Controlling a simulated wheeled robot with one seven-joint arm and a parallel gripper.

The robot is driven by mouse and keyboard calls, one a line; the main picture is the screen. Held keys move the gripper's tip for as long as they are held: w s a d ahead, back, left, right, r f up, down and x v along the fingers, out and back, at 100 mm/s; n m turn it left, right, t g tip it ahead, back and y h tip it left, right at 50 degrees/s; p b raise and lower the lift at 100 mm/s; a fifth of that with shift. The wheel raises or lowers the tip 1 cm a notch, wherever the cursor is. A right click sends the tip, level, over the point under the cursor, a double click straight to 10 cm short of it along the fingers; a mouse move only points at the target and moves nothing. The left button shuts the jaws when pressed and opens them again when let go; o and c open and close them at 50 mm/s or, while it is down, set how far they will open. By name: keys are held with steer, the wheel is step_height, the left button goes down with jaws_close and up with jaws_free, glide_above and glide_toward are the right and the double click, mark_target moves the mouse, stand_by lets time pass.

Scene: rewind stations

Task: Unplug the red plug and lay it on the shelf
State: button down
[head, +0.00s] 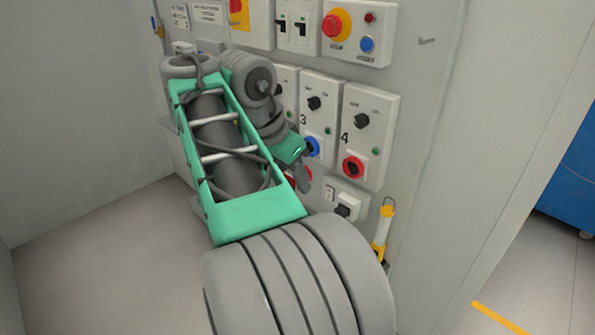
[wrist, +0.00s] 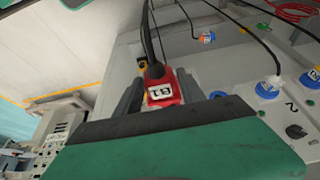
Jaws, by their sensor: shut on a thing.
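The red plug (wrist: 162,92) with a white label sits between the two dark fingers of my gripper (wrist: 160,94) in the wrist view. Its black cable runs up from it. The fingers are shut on its sides. In the head view my gripper (head: 302,178) is close to the panel, low and left of station 4, and a bit of red shows beside it. My arm hides most of the plug there. I cannot tell whether the plug is still seated in a socket. I cannot make out the shelf for certain in either view.
The grey wall panel (head: 430,70) carries switch stations, with a red socket (head: 353,166) on station 4 and a blue socket (head: 312,147) on station 3. A yellow item (head: 381,232) hangs at lower right. Blue plugs (wrist: 268,88) with cables stand nearby in the wrist view.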

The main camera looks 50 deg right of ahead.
steer(key=shift+w+a+p, duration=0.15)
steer(key=shift+a+p, duration=0.05)
steer(key=shift+a, duration=0.8)
steer(key=shift+w+a+p, duration=0.1)
steer(key=shift+a+p, duration=0.1)
steer(key=shift+a, duration=0.8)
steer(key=shift+w, duration=0.1)
